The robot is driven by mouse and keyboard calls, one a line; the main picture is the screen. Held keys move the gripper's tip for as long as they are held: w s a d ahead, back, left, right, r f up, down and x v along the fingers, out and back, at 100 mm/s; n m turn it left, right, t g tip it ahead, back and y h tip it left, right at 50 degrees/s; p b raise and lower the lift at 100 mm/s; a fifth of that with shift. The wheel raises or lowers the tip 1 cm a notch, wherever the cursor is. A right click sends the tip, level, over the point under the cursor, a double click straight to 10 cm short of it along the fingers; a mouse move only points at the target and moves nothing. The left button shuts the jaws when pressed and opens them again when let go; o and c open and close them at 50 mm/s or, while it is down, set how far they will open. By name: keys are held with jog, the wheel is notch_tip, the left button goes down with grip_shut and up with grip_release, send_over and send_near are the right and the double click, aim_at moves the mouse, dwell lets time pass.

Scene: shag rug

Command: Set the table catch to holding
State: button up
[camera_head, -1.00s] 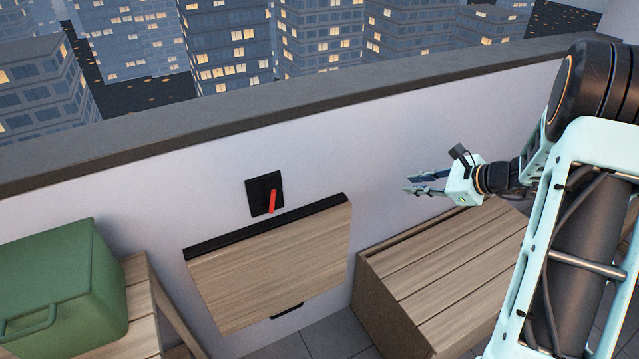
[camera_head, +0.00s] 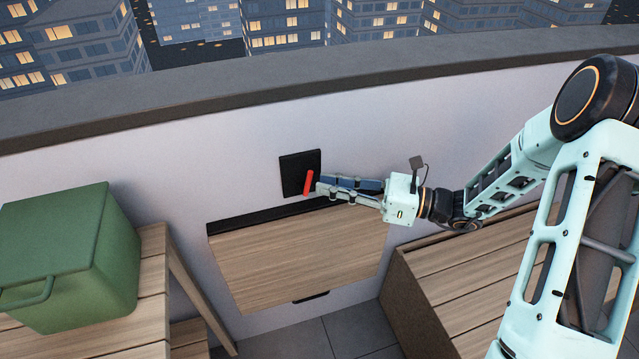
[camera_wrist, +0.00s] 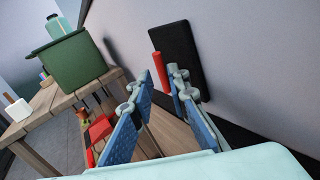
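The table catch is a black square plate (camera_head: 293,172) on the pale wall with a red lever (camera_head: 308,182) that hangs down, slightly tilted. Below it, the wooden folding table (camera_head: 300,262) hangs flat against the wall under a black top strip. My gripper (camera_head: 321,186) is just right of the lever, with its fingertips very close to it. In the wrist view the fingers (camera_wrist: 155,85) are apart with nothing held. The red lever (camera_wrist: 160,72) shows beside the right fingertip there; I cannot tell whether they touch. The black plate (camera_wrist: 182,55) stands behind it.
A green box (camera_head: 70,255) sits on a slatted wooden bench at the left. Another wooden bench (camera_head: 470,270) stands at the right under my arm. A dark ledge (camera_head: 200,105) tops the wall. Tiled floor (camera_head: 335,335) shows between the benches.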

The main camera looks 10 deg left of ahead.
aim_at(310, 182)
jog(key=shift+w+a, duration=0.1)
jog(key=shift+a, duration=1.25)
jog(key=shift+c, duration=0.7)
grip_shut()
jog(key=h+p, duration=0.1)
jog(key=r+n+p, duration=0.1)
jog(key=p, duration=0.1)
jog(key=shift+s+a+h, duration=0.2)
jog(key=shift+a+h, duration=0.05)
jog(key=shift+h, duration=0.15)
jog(key=shift+f, duration=0.25)
